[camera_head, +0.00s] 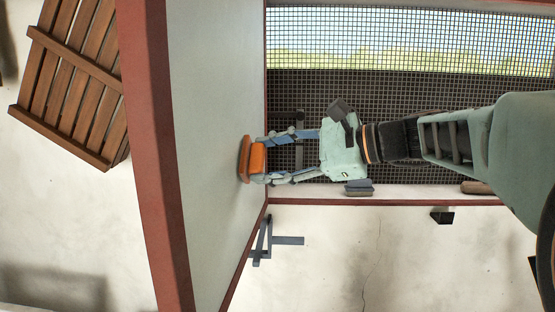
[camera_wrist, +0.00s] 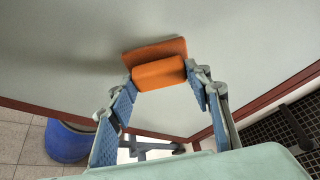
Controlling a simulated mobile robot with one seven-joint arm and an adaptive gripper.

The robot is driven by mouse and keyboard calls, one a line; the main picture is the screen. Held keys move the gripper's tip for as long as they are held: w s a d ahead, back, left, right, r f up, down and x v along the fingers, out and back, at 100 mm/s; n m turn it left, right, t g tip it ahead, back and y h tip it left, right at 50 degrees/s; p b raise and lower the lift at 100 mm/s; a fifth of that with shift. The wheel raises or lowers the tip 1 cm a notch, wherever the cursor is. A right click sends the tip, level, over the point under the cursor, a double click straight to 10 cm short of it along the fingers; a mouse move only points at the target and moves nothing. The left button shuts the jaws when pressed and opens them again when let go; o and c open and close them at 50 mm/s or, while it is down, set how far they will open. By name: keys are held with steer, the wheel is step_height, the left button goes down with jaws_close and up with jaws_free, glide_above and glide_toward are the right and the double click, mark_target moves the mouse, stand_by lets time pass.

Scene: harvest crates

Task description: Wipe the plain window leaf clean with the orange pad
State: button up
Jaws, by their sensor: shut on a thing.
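The plain window leaf (camera_head: 205,110) is a smooth pale grey panel with a red-brown frame. It stands left of my gripper in the head view and fills the upper part of the wrist view (camera_wrist: 60,55). The orange pad (camera_head: 257,158) has a block handle on a flatter plate. My gripper (camera_head: 261,160) is shut on the handle, a finger on each side, as the wrist view also shows for the pad (camera_wrist: 158,73). The plate faces the leaf and appears to be at its surface; firm contact cannot be told. No distinct dirt mark shows on the leaf.
A meshed window (camera_head: 400,90) lies behind my arm. A wooden slatted crate (camera_head: 75,75) is at the upper left. A blue-grey bracket (camera_head: 268,240) is on the white wall below. A blue barrel (camera_wrist: 68,142) stands on the tiled floor.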

steer(key=shift+w+r+p, duration=0.1)
steer(key=shift+w+p, duration=0.25)
steer(key=shift+w, duration=0.25)
steer(key=shift+w+p, duration=1.2)
steer(key=shift+w, duration=1.55)
steer(key=shift+s+b, duration=1.4)
steer(key=shift+s, duration=2)
steer(key=shift+s+d+p, duration=0.15)
steer(key=shift+d+p, duration=0.05)
steer(key=shift+d, duration=1.3)
steer(key=shift+s+d+p, duration=0.1)
steer(key=shift+d+p, duration=0.05)
steer(key=shift+d, duration=1.3)
steer(key=shift+s+d+p, duration=0.2)
steer(key=shift+d+p, duration=0.15)
steer(key=shift+d, duration=1.2)
